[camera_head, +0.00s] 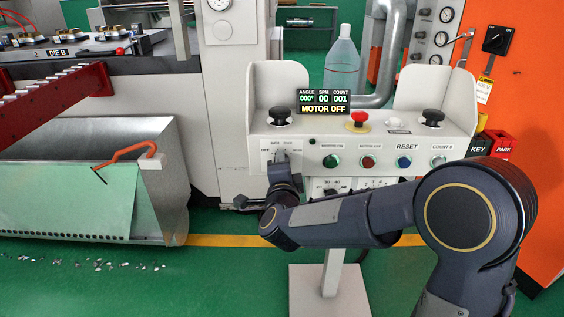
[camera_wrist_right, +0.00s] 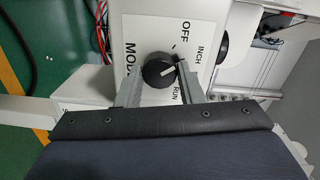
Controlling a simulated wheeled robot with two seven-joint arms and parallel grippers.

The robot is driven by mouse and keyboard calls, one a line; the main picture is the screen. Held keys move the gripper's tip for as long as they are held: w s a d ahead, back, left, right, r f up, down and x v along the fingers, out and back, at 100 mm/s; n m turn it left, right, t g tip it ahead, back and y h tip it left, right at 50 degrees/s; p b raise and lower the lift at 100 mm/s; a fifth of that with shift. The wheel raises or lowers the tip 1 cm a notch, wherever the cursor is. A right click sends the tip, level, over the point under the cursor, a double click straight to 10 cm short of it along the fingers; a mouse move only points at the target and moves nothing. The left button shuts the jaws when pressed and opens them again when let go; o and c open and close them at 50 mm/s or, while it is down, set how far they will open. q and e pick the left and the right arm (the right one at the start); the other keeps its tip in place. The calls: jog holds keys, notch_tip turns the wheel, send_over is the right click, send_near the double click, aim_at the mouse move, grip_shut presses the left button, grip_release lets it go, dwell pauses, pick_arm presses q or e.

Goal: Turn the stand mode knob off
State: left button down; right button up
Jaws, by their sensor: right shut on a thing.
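The stand mode knob (camera_wrist_right: 157,71) is round and black with a white pointer mark, on a white plate lettered MODE, OFF, INCH and RUN. In the right wrist view its mark points to the right, roughly toward INCH and not at OFF. My right gripper (camera_wrist_right: 164,76) is shut on the knob, one finger on each side. In the head view my right gripper (camera_head: 282,158) is at the left of the control stand (camera_head: 315,143) front and hides the knob. My left gripper is not in view.
The stand carries a green button (camera_head: 331,161), a red button (camera_head: 368,162), a blue button (camera_head: 404,161) and a red emergency stop (camera_head: 359,118). Its display (camera_head: 323,102) reads MOTOR OFF. A clear bottle (camera_head: 342,65) stands behind. A metal bin (camera_head: 90,185) is at left.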

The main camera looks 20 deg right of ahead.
jog(key=n+p, duration=0.2)
jog(key=n, duration=0.2)
jog(key=shift+n, duration=0.3)
dwell(0.5)
jog(key=o, duration=1)
jog(key=p+v, duration=0.1)
jog(key=v, duration=0.6)
jog(key=shift+s+a, duration=0.2)
jog(key=shift+s, duration=0.15)
